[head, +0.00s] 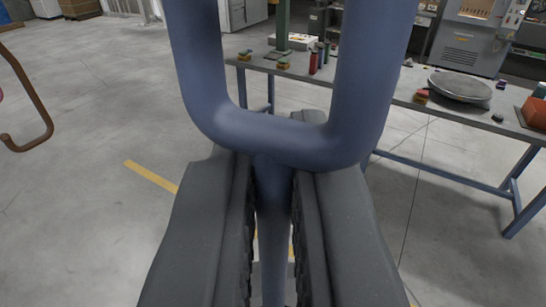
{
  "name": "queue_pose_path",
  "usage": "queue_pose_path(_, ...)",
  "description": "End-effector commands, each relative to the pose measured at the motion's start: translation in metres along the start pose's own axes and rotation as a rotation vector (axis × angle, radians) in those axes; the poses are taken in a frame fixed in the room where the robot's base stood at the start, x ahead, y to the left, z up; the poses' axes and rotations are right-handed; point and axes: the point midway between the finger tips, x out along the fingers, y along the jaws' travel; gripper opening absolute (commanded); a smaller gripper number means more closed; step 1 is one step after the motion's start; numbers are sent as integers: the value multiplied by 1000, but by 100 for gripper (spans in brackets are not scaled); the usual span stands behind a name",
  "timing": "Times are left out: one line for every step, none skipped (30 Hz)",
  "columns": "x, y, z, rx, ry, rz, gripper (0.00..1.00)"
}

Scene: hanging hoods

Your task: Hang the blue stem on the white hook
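The blue stem (273,215) is in the middle of the head view, close to the camera. Its upper end widens into a large blue U-shaped fork whose two arms rise out of the top of the picture. My gripper (273,170) has its two dark grey ridged fingers on either side of the stem, just below the fork, and appears shut on it. The stem's lower part runs down between the fingers to the bottom edge. The fork's top is cut off. I do not see a white hook in this view.
A brown curved hook-like bar (38,138) is at the left edge. A blue-legged workbench (397,92) with tools and a round grey plate (459,86) stands behind on the right. Grey machines (475,38) are beyond.

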Motion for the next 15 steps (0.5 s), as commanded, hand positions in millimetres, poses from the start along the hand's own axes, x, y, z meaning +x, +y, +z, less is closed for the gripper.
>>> queue_pose_path(0,0,0,-1,3,1,0)
queue_pose_path(0,0,0,-1,3,1,0)
queue_pose_path(0,0,0,-1,4,1,0)
queue_pose_path(0,0,1,-1,3,1,0)
queue_pose_path(0,0,2,-1,3,1,0)
queue_pose_path(0,0,2,-1,3,1,0)
queue_pose_path(0,0,3,-1,3,1,0)
queue_pose_path(0,0,3,-1,3,1,0)
queue_pose_path(0,0,4,-1,4,1,0)
queue_pose_path(0,0,4,-1,4,1,0)
queue_pose_path(0,0,5,0,3,1,0)
queue_pose_path(0,0,5,0,3,1,0)
queue_pose_path(0,0,6,-1,3,1,0)
queue_pose_path(0,0,6,-1,3,1,0)
queue_pose_path(0,0,7,0,3,1,0)
